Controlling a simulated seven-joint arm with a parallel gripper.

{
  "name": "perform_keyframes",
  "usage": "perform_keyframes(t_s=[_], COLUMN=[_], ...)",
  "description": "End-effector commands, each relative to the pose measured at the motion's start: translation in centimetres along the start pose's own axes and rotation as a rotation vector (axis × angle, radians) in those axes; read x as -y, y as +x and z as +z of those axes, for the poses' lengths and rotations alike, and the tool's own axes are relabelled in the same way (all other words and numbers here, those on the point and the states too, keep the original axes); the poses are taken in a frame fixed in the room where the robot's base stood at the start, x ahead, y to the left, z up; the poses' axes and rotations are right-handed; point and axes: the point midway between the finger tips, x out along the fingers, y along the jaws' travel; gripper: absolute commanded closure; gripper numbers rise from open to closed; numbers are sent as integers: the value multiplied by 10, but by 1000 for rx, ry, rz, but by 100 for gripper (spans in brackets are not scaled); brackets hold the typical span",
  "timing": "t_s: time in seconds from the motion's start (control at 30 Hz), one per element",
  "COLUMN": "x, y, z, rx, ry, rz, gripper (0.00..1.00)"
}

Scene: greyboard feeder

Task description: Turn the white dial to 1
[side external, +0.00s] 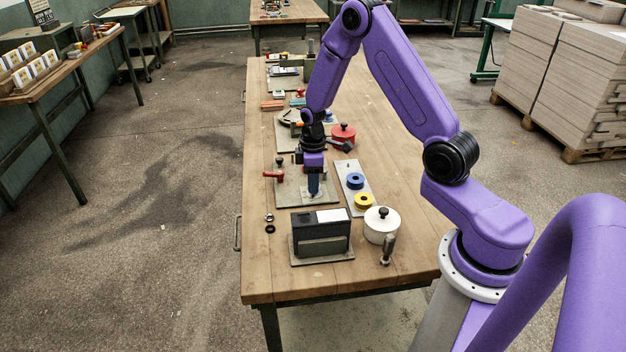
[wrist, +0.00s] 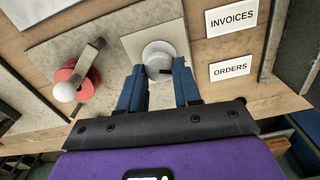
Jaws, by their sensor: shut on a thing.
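The white dial (wrist: 160,56) is a round knob on a pale square plate (wrist: 134,44) in the wrist view. A short dark mark shows near its lower right edge. No numbers on the plate are legible, so its setting cannot be read. My gripper (wrist: 159,68) has its two blue fingers on either side of the dial, shut on it. In the side external view my gripper (side external: 313,190) points straight down at the grey board, and its fingers hide the dial.
A red crank with a white knob (wrist: 65,92) stands left of the dial. It also shows in the side external view (side external: 273,175). A dark box (side external: 320,236) and white pot (side external: 381,226) stand nearer.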

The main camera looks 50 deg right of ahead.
Motion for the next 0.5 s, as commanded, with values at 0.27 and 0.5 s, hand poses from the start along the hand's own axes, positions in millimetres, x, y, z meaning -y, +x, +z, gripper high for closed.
perform_keyframes(t_s=[0.27,0.5], x=[0,0], y=[-1,-2], z=[-1,0], rx=[-1,-1], ry=[-3,-1], rz=[2,1], gripper=[42,42])
